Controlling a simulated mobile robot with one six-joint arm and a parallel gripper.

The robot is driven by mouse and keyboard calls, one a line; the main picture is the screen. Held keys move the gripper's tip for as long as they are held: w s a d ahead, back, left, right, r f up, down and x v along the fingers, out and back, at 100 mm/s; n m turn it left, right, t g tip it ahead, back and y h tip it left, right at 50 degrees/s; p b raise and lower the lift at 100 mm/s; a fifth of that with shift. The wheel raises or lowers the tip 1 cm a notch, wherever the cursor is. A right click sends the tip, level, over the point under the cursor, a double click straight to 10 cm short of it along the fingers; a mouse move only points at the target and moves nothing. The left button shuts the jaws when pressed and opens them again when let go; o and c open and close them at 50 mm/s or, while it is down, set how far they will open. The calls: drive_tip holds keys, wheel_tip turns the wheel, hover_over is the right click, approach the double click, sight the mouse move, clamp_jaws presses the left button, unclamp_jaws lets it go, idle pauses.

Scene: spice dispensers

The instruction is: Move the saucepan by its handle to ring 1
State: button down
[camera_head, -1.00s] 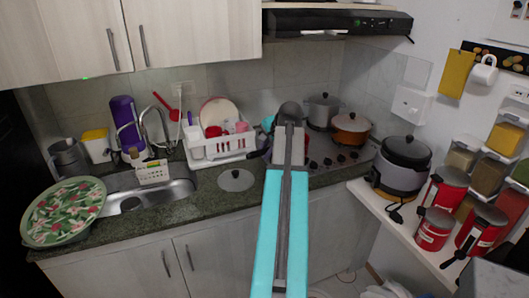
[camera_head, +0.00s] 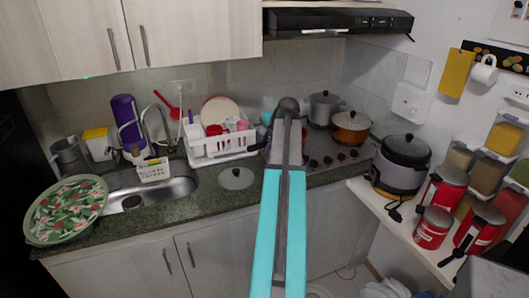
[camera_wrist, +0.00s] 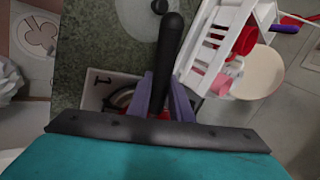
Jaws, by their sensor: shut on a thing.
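The saucepan's black handle (camera_wrist: 170,45) runs up the wrist view between the two purple-grey fingers of my gripper (camera_wrist: 162,85), which is shut on it. Red shows between and below the fingers, probably the pan's body; most of the pan is hidden by my gripper. In the head view the handle (camera_head: 257,147) sticks out left of my arm, and a sliver of red shows to the right of it. A plate marked 1 with a dark ring (camera_wrist: 122,97) shows beside the left finger, partly covered.
A white dish rack (camera_head: 220,150) with cups and a plate stands left of the stove. A glass lid (camera_head: 236,179) lies on the counter. A grey pot (camera_head: 324,108) and an orange pot (camera_head: 350,127) stand on the stove's back and right.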

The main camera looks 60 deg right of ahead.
drive_tip(key=shift+w+d, duration=0.35)
drive_tip(key=shift+d, duration=0.2)
drive_tip(key=shift+s+a+f+p, duration=0.15)
drive_tip(key=shift+f+p, duration=0.75)
drive_tip(key=shift+f, duration=0.85)
drive_tip(key=c, duration=1.6)
unclamp_jaws()
drive_tip(key=shift+f, duration=0.1)
drive_tip(key=shift+b+v, duration=1.35)
drive_tip(key=shift+v, duration=4.7)
